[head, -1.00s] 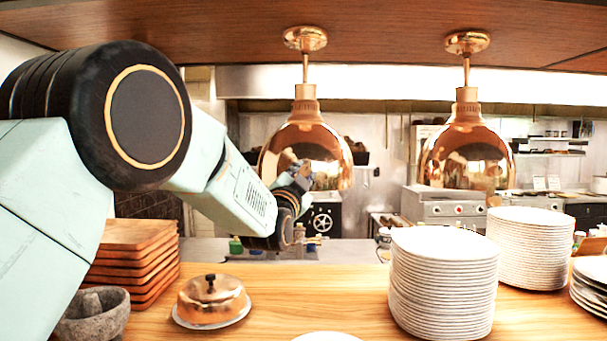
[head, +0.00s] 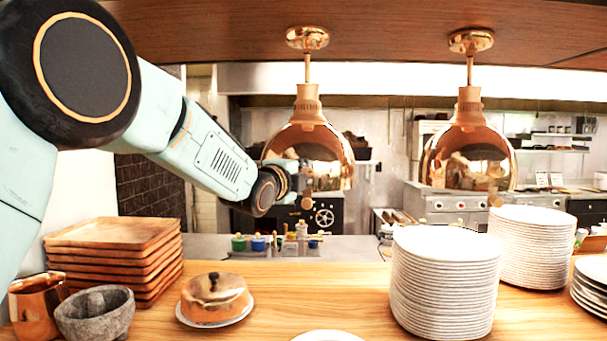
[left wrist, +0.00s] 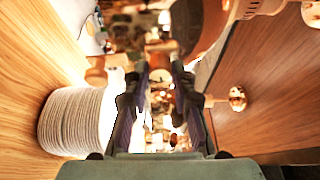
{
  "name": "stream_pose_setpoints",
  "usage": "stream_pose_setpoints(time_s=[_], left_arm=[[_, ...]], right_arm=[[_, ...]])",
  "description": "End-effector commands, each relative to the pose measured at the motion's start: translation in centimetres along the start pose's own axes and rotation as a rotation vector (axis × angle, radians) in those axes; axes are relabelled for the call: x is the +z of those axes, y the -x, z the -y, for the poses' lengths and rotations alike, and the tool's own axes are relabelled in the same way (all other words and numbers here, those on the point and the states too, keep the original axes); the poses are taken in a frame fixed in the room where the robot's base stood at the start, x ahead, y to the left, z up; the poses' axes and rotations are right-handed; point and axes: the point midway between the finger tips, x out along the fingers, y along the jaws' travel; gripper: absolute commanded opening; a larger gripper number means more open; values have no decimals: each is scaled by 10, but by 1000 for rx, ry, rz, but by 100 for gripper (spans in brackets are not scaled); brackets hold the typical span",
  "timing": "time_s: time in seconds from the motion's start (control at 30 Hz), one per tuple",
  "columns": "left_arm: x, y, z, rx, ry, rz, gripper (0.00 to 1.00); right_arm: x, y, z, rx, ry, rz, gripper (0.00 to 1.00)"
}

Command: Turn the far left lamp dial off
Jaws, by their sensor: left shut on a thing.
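Two copper heat lamps hang from the wooden overhead shelf; the left lamp (head: 318,140) is straight beyond my left forearm. A small copper dial (head: 307,201) shows at its lower rim. My left gripper (head: 303,178) is at that rim, shut on the dial, with its fingers partly lost against the shiny copper. The right lamp (head: 468,150) has a similar dial (head: 495,200). My right gripper is not in view.
Tall stacks of white plates (head: 445,285) stand on the wooden counter at the right. A copper cloche (head: 214,298), a stone mortar (head: 95,315), a copper mug (head: 36,305) and stacked wooden trays (head: 115,262) are at the left. The overhead shelf (head: 200,30) limits room above.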

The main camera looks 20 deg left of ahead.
Motion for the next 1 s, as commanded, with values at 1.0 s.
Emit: stream_pose_setpoints(time_s=[1.0], left_arm=[[1,0,4,45,-121,-2,38]], right_arm=[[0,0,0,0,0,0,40]])
